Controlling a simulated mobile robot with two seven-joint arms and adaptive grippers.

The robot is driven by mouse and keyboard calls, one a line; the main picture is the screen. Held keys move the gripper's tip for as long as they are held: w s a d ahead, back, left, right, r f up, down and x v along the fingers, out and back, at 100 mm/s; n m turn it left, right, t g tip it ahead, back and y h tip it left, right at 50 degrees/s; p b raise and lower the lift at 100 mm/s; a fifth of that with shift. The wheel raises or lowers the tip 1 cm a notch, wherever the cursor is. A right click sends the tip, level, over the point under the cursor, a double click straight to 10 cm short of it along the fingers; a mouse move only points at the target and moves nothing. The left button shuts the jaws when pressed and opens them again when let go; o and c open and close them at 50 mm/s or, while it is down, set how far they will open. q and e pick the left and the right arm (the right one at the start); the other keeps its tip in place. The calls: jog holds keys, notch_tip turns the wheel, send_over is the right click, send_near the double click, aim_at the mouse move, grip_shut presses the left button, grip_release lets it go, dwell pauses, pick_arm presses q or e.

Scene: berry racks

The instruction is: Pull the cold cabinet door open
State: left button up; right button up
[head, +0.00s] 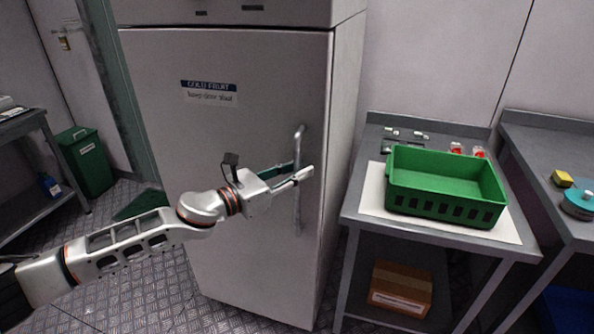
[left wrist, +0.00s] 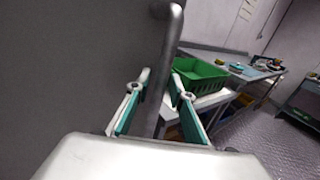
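The cold cabinet door (head: 230,130) is a tall grey panel with a "Cold Fruit" label, and it looks closed. Its vertical bar handle (head: 299,218) is on the right side of the door. My left gripper (head: 296,172) is at the middle of the handle. In the left wrist view, the left gripper (left wrist: 160,84) is open, with one finger on each side of the handle (left wrist: 171,50). The fingers look apart from the bar; contact is not clear. My right gripper is not in view.
To the right, a metal table (head: 352,212) holds a green crate (head: 445,208) on a white mat (head: 372,200). A cardboard box (head: 400,290) is on its lower shelf. A green bin (head: 85,165) stands at the left. The floor (head: 150,285) before the cabinet looks clear.

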pick_arm(q)
grip_shut()
jog(key=shift+s, duration=0.1)
